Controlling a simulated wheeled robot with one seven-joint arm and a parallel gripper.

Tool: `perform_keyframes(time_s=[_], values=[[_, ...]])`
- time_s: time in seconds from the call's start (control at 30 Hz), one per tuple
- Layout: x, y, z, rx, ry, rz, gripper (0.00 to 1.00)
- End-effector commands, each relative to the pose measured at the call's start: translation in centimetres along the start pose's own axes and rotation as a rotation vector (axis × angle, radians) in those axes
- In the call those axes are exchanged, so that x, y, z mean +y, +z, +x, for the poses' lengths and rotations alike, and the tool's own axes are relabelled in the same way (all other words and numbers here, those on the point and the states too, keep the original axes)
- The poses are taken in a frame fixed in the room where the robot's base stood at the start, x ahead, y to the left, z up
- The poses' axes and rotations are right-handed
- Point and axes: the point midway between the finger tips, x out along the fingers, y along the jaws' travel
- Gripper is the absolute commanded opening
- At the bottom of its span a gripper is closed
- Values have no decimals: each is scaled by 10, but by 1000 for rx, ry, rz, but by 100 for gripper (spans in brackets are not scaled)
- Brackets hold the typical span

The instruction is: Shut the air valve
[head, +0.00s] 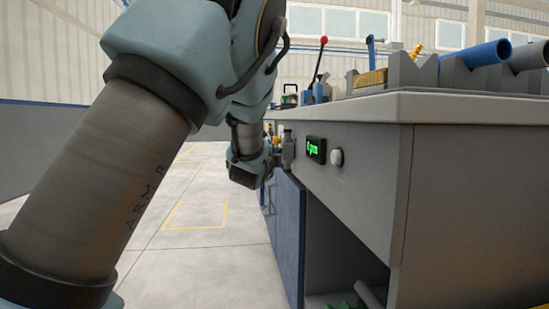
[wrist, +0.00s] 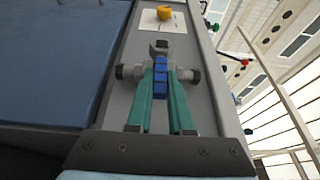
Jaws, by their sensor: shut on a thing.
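In the wrist view a grey valve fitting (wrist: 160,48) sits on the grey front panel of the bench, with a dark round end on each side. A blue ribbed handle (wrist: 161,85) lies along it, pointing towards my wrist. My gripper (wrist: 161,66) has its two green fingers on either side of this blue handle and is shut on it. In the head view my wrist (head: 249,168) is at the bench front, and the fingers and handle are hidden or too small to tell.
A yellow-orange knob (wrist: 165,13) on a white plate is beyond the valve. On the bench front are a green-lit display (head: 316,150) and a pale round button (head: 336,157). The bench top (head: 400,105) holds a red-knobbed lever (head: 320,62) and pipes in grey supports. The floor at left is clear.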

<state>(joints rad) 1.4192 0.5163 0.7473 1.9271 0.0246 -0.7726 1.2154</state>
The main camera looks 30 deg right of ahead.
Motion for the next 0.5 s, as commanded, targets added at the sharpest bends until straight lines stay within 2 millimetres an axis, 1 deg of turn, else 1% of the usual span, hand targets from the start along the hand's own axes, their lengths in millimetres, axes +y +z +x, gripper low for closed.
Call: perform_keyframes(time_s=[0.23, 0.27, 0.5], values=[[1, 1, 0, -1, 1, 2, 0], [1, 1, 0, -1, 1, 2, 21], [1, 0, 0, 0, 1, 2, 48]])
